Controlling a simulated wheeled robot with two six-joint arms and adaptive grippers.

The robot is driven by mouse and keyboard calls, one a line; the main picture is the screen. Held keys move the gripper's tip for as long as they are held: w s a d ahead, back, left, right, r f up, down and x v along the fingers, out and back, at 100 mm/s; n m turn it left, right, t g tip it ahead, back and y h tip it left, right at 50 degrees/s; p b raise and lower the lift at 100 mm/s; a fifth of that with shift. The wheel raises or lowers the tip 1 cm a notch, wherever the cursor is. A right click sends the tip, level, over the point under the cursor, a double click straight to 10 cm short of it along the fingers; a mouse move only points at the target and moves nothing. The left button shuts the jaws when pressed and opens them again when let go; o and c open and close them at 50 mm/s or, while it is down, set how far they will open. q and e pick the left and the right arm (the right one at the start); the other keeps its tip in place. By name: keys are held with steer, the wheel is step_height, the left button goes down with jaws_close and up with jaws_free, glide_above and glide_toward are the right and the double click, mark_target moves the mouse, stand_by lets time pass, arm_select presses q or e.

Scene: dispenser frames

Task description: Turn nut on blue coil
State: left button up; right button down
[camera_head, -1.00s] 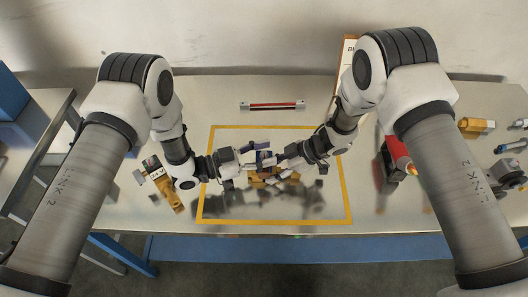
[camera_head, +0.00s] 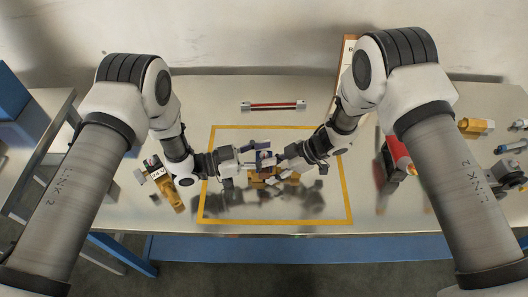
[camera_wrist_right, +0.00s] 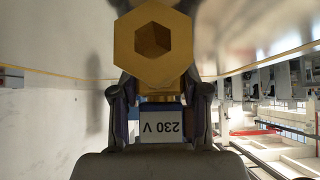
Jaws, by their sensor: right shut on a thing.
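The blue coil (camera_head: 264,158) is held above the yellow-outlined area in the middle of the table in the head view. In the right wrist view its white label (camera_wrist_right: 161,126) reads "230 V" upside down, with a brass hexagonal valve body (camera_wrist_right: 153,45) beyond it. My right gripper (camera_head: 285,158) is shut on the coil, with fingers on both its sides in the wrist view. My left gripper (camera_head: 248,159) is just left of the coil, its fingers looking apart. The nut is too small or hidden to make out.
A 24 V coil on a brass body (camera_head: 165,185) lies left of the yellow outline. A red and black bar (camera_head: 272,105) lies behind it. A red device (camera_head: 400,158) and several brass and grey parts (camera_head: 475,126) are on the right.

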mark_target(264, 153)
arm_select(q)
steer(key=shift+r, duration=0.15)
step_height(264, 153, up, 10)
steer(key=shift+f, duration=0.1)
stand_by(0.3)
arm_select(e)
steer(key=shift+c, duration=2.4)
jaws_free()
steer(key=shift+r, duration=0.1)
